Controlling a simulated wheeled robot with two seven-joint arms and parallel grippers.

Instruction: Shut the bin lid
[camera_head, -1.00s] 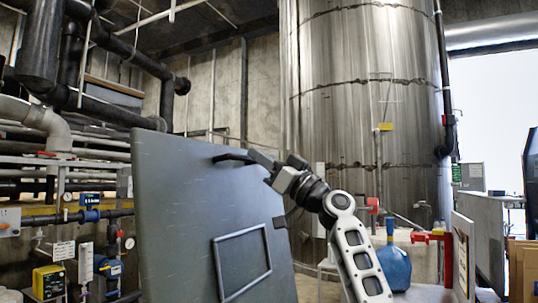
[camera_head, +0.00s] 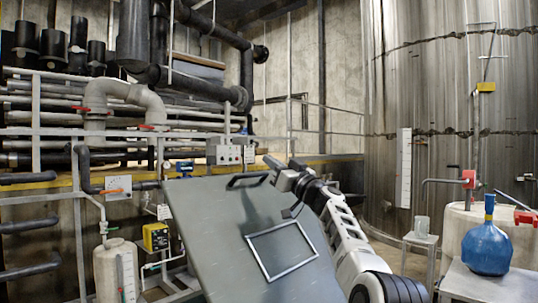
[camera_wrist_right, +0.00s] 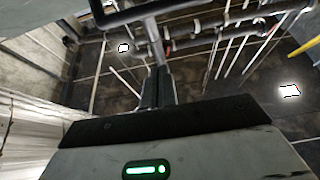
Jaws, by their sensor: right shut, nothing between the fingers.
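The bin lid (camera_head: 225,230) is a large flat grey panel in the lower middle of the head view. It stands tilted, with a rectangular frame on its face and a dark bar handle (camera_head: 247,180) near its top edge. My right gripper (camera_head: 277,174) is at the lid's upper right, close to the handle's right end. Its fingers are shut with nothing between them; whether they touch the lid I cannot tell. In the right wrist view the shut fingers (camera_wrist_right: 159,88) point towards a dark bar at the top. My left gripper is not in view. The bin body is hidden.
A blue flask (camera_head: 487,248) stands on a grey bench at the right. A small stool (camera_head: 420,240) is behind my right arm. Pipes, a yellow box (camera_head: 155,237) and a white tank (camera_head: 115,272) are at the left. A steel tank (camera_head: 450,110) rises behind.

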